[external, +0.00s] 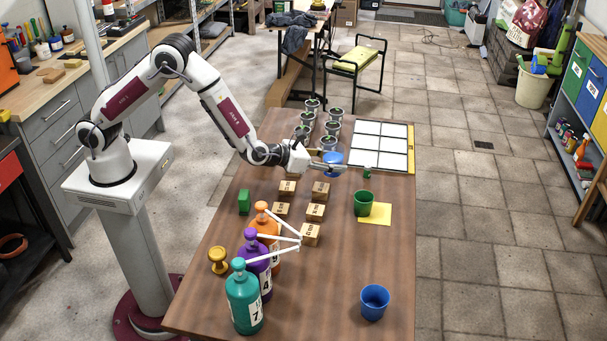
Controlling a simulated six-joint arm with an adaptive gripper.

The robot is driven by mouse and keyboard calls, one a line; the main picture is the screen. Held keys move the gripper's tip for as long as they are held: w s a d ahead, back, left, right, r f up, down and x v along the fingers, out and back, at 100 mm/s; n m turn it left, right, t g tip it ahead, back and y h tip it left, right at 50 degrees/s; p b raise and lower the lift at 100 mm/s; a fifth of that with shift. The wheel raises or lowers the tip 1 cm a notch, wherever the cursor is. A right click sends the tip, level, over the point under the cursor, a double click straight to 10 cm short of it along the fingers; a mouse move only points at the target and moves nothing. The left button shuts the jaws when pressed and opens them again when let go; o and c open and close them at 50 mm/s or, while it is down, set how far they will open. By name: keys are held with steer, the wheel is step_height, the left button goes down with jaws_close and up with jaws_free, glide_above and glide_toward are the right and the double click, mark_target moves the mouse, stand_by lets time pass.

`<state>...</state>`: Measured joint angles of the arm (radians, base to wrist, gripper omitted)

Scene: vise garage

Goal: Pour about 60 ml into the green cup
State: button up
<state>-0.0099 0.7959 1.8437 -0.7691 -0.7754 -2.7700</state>
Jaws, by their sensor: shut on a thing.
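The green cup (363,204) stands upright at the left edge of a yellow square (381,214) on the right half of the table. My gripper (332,167) is beyond the cup and to its left, low over the table near the white grid. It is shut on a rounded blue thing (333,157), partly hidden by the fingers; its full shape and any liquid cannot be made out. Three pump bottles, teal (243,302), purple (255,268) and orange (266,228), stand at the near left with white spouts pointing right. The cup's contents are not clear.
A blue cup (375,302) stands near the front right. Several labelled wooden blocks (311,234) sit mid-table. Dark-filled cups (332,127) and a white grid (367,127) are at the back.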

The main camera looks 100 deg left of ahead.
steer(key=shift+f, duration=0.95)
steer(key=shift+w+d+f, duration=0.1)
steer(key=shift+w+d+f+m+g+y, duration=0.3)
steer(key=shift+w+f+m+g, duration=0.1)
steer(key=shift+m+g, duration=0.2)
steer(key=shift+w+d+r+m+g+y, duration=0.1)
steer(key=shift+w+d+m+g+y, duration=0.3)
steer(key=shift+w+m+g, duration=0.25)
steer(key=shift+w+d+r+m+g+y, duration=0.1)
steer(key=shift+w+d+m+g+y, duration=0.3)
steer(key=shift+m+g, duration=0.4)
steer(key=shift+w, duration=0.1)
steer(key=shift+w+d+f+m+g+y, duration=0.15)
steer(key=shift+f+m+g+y, duration=0.4)
steer(key=shift+m+g, duration=0.4)
stand_by(0.8)
steer(key=shift+r+m+g+y, duration=0.3)
steer(key=shift+r+m+y, duration=0.05)
steer(key=shift+r+m, duration=0.25)
stand_by(1.2)
steer(key=shift+f, duration=0.15)
